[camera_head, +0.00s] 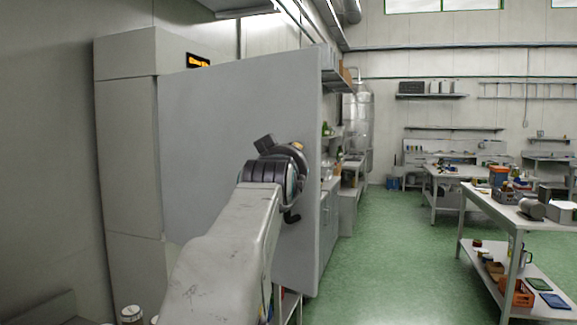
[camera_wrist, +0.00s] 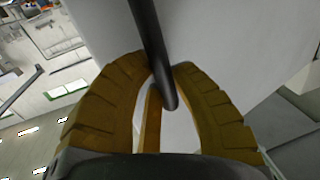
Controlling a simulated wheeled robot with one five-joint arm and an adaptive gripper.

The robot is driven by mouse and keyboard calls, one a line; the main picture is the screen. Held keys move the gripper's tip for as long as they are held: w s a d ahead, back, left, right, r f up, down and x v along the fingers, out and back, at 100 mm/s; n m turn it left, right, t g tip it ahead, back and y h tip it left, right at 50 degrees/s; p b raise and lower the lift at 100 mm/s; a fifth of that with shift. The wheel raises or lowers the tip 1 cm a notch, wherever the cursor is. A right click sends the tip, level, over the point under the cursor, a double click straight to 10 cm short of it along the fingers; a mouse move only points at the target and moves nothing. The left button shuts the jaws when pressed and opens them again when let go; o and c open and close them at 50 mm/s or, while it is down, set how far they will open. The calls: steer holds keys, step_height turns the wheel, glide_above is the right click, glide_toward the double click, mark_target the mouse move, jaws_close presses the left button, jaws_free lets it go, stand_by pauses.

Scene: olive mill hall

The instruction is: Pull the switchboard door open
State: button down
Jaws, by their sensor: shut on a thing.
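The switchboard door (camera_head: 225,115) is a large plain grey panel in the head view. It stands swung out from the grey cabinet (camera_head: 125,130), with its free edge on the right, nearer to me. My arm reaches up to the door's face near that edge, and the wrist hides most of the handle there. In the wrist view the yellow-brown fingers of my gripper (camera_wrist: 163,85) close around the dark bar handle (camera_wrist: 150,35). The pale door face (camera_wrist: 215,35) lies behind them. The inside of the cabinet is hidden by the door.
An orange-lettered sign (camera_head: 198,61) shows above the door. A workbench (camera_head: 520,208) with tools and a lower shelf stands at the right. Green floor (camera_head: 385,255) lies clear between it and the door. Jars (camera_head: 132,314) stand at the lower left.

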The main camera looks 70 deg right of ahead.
steer(key=c, duration=1)
jaws_free()
steer(key=shift+s, duration=0.1)
steer(key=a, duration=0.4)
steer(key=s+a, duration=0.1)
steer(key=a, duration=0.3)
steer(key=s+a, duration=0.1)
steer(key=a, duration=0.3)
steer(key=shift+s, duration=0.2)
steer(key=shift+w+d, duration=0.1)
